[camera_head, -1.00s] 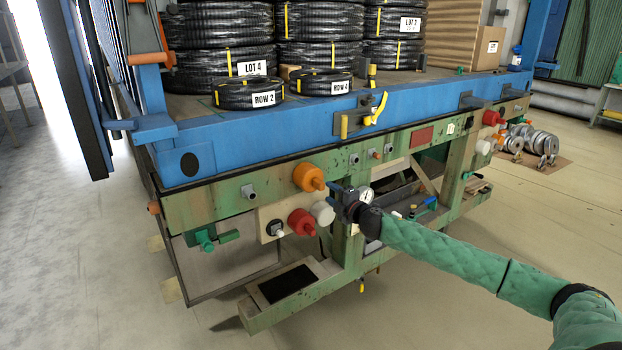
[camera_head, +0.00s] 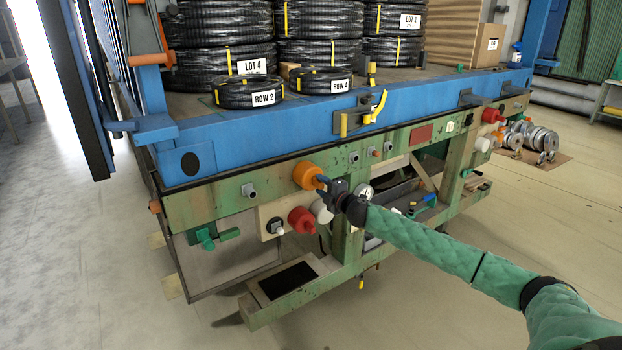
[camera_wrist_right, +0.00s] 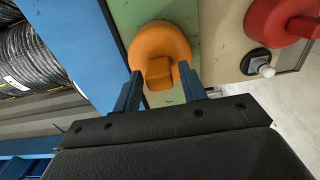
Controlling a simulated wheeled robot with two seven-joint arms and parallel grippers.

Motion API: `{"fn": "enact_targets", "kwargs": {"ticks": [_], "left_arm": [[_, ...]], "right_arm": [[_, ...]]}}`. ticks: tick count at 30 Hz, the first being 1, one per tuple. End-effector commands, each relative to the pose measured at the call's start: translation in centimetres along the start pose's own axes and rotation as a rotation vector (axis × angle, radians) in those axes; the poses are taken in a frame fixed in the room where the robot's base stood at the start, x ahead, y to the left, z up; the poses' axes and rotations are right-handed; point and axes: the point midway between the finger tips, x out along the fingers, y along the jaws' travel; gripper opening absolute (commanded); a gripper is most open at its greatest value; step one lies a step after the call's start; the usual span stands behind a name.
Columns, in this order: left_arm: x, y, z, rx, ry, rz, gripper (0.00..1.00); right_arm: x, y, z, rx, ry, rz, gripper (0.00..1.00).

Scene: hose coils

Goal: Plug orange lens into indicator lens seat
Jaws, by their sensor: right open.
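The orange lens (camera_head: 306,175), a round cap with a raised block grip, sits on the green front rail of the bench. My right gripper (camera_head: 322,181) reaches it from the right. In the right wrist view the orange lens (camera_wrist_right: 160,38) lies ahead, with its block grip between the two blue fingers of my right gripper (camera_wrist_right: 159,72). The fingers are open, one on each side of the grip, and do not appear closed on it. I cannot tell which fitting is the indicator lens seat. My left gripper is not in view.
A red knob (camera_head: 301,220), a white cap (camera_head: 322,210) and a toggle switch (camera_head: 275,228) sit below and beside the lens. A grey stub (camera_head: 249,191) is to its left. A gauge (camera_head: 364,191) is near my wrist. Hose coils (camera_head: 250,92) lie above the blue beam (camera_head: 290,136).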

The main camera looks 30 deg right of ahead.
Motion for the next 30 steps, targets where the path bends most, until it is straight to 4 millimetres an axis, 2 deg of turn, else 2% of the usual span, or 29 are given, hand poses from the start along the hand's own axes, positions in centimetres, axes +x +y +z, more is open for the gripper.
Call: {"fn": "enact_targets", "kwargs": {"ticks": [24, 30], "left_arm": [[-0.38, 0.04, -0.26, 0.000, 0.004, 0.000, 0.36], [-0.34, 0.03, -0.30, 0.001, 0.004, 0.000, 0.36]], "right_arm": [[-0.02, 0.01, -0.01, 0.000, 0.000, 0.000, 0.42], [-0.02, 0.02, 0.00, 0.000, 0.000, 0.000, 0.03]]}}
